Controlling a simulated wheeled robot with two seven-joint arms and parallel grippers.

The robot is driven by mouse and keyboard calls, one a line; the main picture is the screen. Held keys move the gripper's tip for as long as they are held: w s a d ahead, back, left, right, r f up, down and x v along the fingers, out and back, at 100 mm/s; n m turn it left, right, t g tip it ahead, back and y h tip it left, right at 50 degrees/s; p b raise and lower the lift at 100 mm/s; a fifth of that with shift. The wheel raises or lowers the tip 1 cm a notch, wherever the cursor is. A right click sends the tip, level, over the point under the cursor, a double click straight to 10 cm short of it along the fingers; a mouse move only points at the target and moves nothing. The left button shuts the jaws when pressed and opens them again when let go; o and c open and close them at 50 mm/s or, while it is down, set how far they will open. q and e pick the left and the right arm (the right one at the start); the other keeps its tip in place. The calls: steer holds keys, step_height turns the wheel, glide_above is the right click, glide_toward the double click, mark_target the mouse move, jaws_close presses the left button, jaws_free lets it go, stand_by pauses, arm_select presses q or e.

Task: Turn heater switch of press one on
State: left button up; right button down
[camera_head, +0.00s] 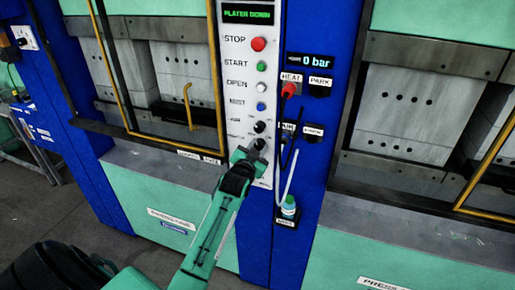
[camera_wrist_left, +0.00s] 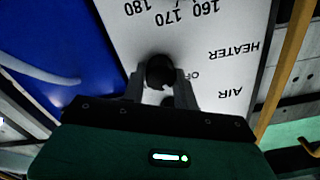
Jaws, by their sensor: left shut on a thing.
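The control panel of the press (camera_head: 236,100) is white, with a column of buttons and black knobs. My left gripper (camera_head: 252,150) reaches its lower part from below. In the left wrist view the gripper (camera_wrist_left: 163,82) has its fingers closed on both sides of a black knob, the heater switch (camera_wrist_left: 160,70), level with the upside-down HEATER label (camera_wrist_left: 233,53). An "OF..." label beside it is partly hidden by a finger, and the knob's setting cannot be read. My right gripper is not in view.
Above are a red STOP button (camera_head: 258,44), a green START button (camera_head: 261,66) and a "PLATEN DOWN" display (camera_head: 248,14). To the right are a HEAT socket (camera_head: 291,88) with hanging cables and a green-topped plug (camera_head: 289,207). A yellow-framed guard door (camera_head: 189,105) stands left.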

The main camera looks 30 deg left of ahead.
arm_select(q)
steer(key=m, duration=0.5)
steer(key=shift+m+p, duration=0.3)
steer(key=shift+m, duration=2.2)
steer(key=o, duration=1)
steer(key=b+v, duration=0.4)
steer(key=v, duration=0.9)
steer(key=shift+s+f+b, duration=0.1)
steer(key=shift+s+b, duration=0.25)
steer(key=shift+s, duration=0.05)
